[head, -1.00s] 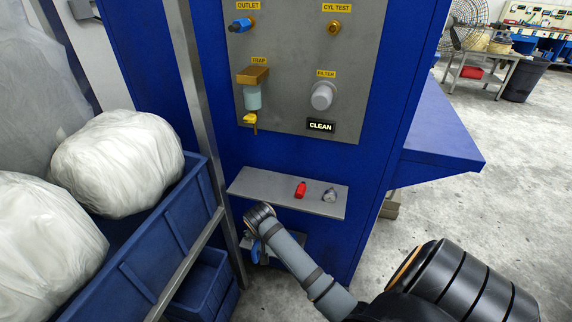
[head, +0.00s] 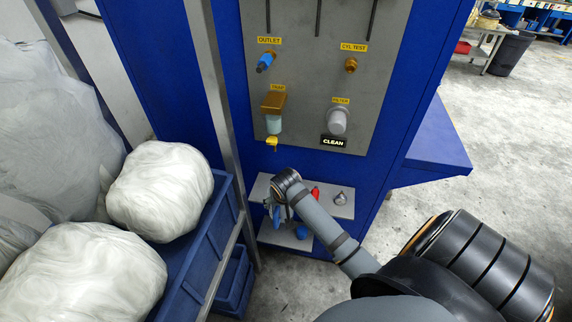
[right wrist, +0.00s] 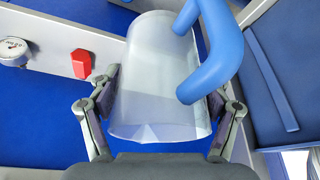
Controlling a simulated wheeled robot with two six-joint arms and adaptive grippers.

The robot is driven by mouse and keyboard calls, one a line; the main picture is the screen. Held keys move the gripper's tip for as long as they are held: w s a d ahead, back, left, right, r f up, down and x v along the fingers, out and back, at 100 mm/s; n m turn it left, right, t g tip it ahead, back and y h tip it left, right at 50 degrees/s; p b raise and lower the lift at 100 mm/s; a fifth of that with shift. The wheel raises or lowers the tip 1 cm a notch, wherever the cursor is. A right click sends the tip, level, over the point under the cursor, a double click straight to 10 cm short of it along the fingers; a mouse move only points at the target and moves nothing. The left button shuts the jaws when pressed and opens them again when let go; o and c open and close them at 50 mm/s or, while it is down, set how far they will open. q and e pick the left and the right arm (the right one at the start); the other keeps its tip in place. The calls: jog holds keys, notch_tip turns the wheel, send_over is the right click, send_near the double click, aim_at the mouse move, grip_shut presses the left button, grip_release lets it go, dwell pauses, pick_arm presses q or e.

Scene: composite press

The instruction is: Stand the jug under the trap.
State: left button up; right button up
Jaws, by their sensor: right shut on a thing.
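The trap (head: 274,112) is on the grey panel in the head view, with a brass top, a clear bowl and a yellow drain valve (head: 272,142) underneath. The jug (right wrist: 160,85) is a translucent vessel with a thick blue handle (right wrist: 215,50). My right gripper (right wrist: 163,100) is shut on the jug's body, one finger on each side. In the head view this gripper (head: 272,208) is below the trap, in front of the upper shelf. Most of the jug is hidden there by my arm; its blue handle shows. My left gripper is out of view.
The grey upper shelf (head: 346,211) carries a red part (head: 315,192) and a gauge (head: 340,198). A lower shelf (head: 275,236) sits beneath it, with something small and blue by my arm. A metal post (head: 222,110) and a blue bin (head: 193,275) with white bundles stand left.

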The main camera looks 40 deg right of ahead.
jog(key=w+d, duration=0.1)
jog(key=w, duration=0.1)
jog(key=w+d, duration=0.1)
jog(key=w, duration=0.2)
jog(key=w+d, duration=0.1)
jog(key=w, duration=0.1)
jog(key=shift+w+d+p, duration=0.35)
jog(key=shift+w+d, duration=0.35)
jog(key=shift+w, duration=0.15)
jog(key=w, duration=0.1)
jog(key=w+d, duration=0.1)
jog(key=shift+w+d, duration=0.15)
jog(key=shift+w, duration=0.25)
jog(key=shift+f+p, duration=0.4)
jog(key=shift+f, duration=0.4)
jog(key=o, duration=1.2)
jog(key=shift+f, duration=0.15)
